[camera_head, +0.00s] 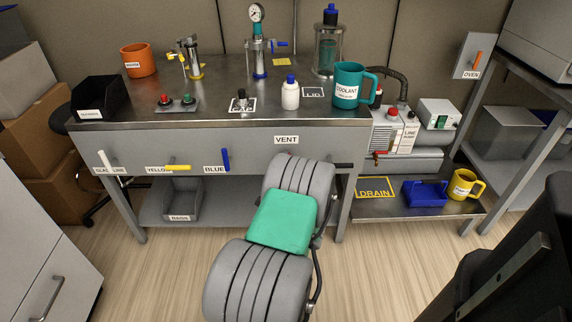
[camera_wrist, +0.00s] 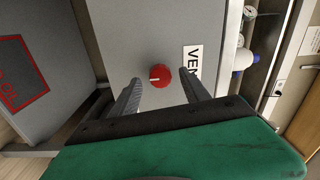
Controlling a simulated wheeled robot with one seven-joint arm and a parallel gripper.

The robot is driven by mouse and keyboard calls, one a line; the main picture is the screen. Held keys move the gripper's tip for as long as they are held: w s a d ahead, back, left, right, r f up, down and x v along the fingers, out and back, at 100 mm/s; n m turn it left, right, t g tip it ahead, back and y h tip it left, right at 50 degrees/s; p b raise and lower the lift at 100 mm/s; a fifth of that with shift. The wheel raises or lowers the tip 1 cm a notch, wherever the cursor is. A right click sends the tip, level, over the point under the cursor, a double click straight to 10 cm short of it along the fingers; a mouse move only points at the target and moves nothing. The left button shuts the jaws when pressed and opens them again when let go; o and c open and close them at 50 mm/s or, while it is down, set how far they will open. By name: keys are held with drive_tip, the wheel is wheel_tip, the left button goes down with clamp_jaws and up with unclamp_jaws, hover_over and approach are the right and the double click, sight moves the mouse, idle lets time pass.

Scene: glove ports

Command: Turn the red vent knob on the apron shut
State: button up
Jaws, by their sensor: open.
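The red vent knob (camera_wrist: 160,76) shows in the wrist view on the grey apron (camera_wrist: 157,40), with a short pale line on its face. The VENT label (camera_wrist: 193,66) is just right of it there. My gripper (camera_wrist: 159,79) is open, its two fingers on either side of the knob in the picture, with gaps between them and the knob. I cannot tell how deep the fingertips reach. In the head view, the VENT label (camera_head: 286,140) shows on the apron above my arm, which hides the knob.
The apron also carries a white handle (camera_head: 113,160), a yellow handle (camera_head: 178,167) and a blue handle (camera_head: 225,159) to the left. Above is the bench top (camera_head: 215,99) with a teal coolant mug (camera_head: 347,88) and a white bottle (camera_head: 290,95). A pump (camera_head: 391,130) stands right.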

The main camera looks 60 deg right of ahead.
drive_tip(key=v, duration=0.6)
drive_tip(key=shift+b, duration=0.45)
